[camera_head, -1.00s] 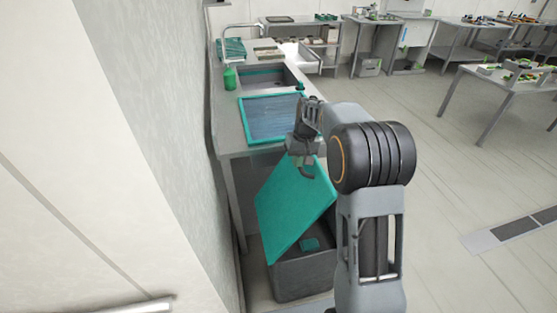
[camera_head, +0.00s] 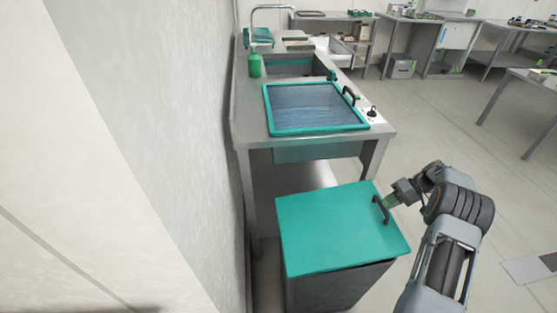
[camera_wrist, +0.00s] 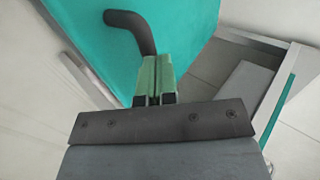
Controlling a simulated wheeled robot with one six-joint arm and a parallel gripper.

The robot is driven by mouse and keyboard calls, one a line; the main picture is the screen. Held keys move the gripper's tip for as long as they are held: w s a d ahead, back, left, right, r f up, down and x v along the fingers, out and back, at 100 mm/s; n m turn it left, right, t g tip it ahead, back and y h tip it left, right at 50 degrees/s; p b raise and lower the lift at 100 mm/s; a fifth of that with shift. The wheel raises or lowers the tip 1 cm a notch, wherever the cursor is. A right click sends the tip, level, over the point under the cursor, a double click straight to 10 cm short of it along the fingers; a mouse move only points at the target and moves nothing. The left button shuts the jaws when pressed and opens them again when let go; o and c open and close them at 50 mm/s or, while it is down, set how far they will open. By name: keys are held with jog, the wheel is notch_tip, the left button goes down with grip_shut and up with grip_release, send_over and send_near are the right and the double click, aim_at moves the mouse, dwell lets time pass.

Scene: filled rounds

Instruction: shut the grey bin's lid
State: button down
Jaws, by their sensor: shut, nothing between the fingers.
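The grey bin (camera_head: 335,289) stands on the floor in front of the counter. Its teal lid (camera_head: 335,228) lies over the bin's top, flat or nearly flat; a small gap at the rim cannot be ruled out. A dark handle (camera_head: 381,209) is on the lid's right side. My gripper (camera_head: 390,201) is shut and empty, right at the handle. In the wrist view, the green fingertips (camera_wrist: 155,75) are together just beside the handle (camera_wrist: 135,28), over the lid's edge (camera_wrist: 180,60). I cannot tell whether they touch it. The inside of the bin is hidden.
A steel counter (camera_head: 380,138) stands behind the bin, with a teal-framed panel (camera_head: 315,107), a sink and a green bottle (camera_head: 255,65). A wall (camera_head: 160,130) runs close along the left. The floor (camera_head: 460,120) to the right is open.

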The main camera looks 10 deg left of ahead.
aim_at(390, 213)
jog(key=f+b, duration=0.1)
jog(key=f, duration=0.1)
jog(key=d+f+b, duration=0.1)
jog(key=f, duration=0.1)
jog(key=f+b, duration=0.1)
jog(key=f, duration=0.1)
jog(key=shift+w+d+f, duration=0.1)
jog(key=shift+w+d, duration=0.15)
jog(key=shift+d, duration=0.1)
jog(key=shift+f, duration=0.25)
jog(key=shift+s+f, duration=0.1)
jog(key=shift+f, duration=0.05)
